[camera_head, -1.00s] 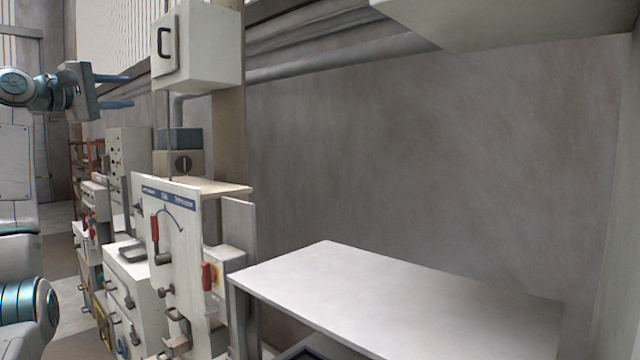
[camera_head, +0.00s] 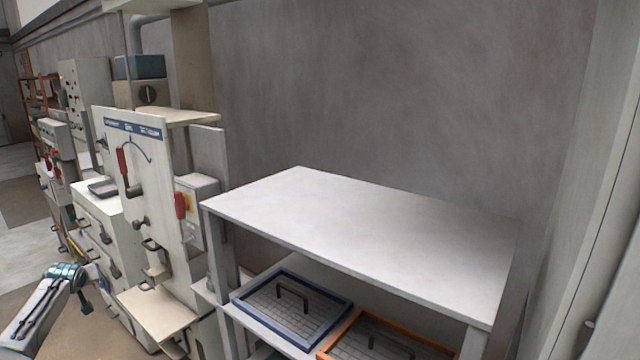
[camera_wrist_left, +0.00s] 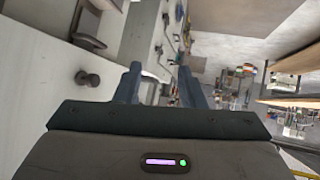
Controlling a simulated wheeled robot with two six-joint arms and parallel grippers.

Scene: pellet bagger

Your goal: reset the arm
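My left gripper (camera_wrist_left: 157,75) shows in the left wrist view with its two blue-grey fingers apart and nothing between them. In the head view, a grey arm link of mine with a teal joint comes in at the lower left, in front of the white machine. The gripper at its end is too small and partly hidden there to make out. In the wrist view, a pale panel with a dark knob (camera_wrist_left: 88,79) lies left of the fingers, apart from them. My right gripper is in neither view.
The white machine panel (camera_head: 178,150) with a red lever (camera_head: 123,161) stands left of a bare white table (camera_head: 350,215). On the shelf below lie a blue-framed tray (camera_head: 342,318) and an orange-framed tray (camera_head: 440,347), both with handles. The tabletop is clear.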

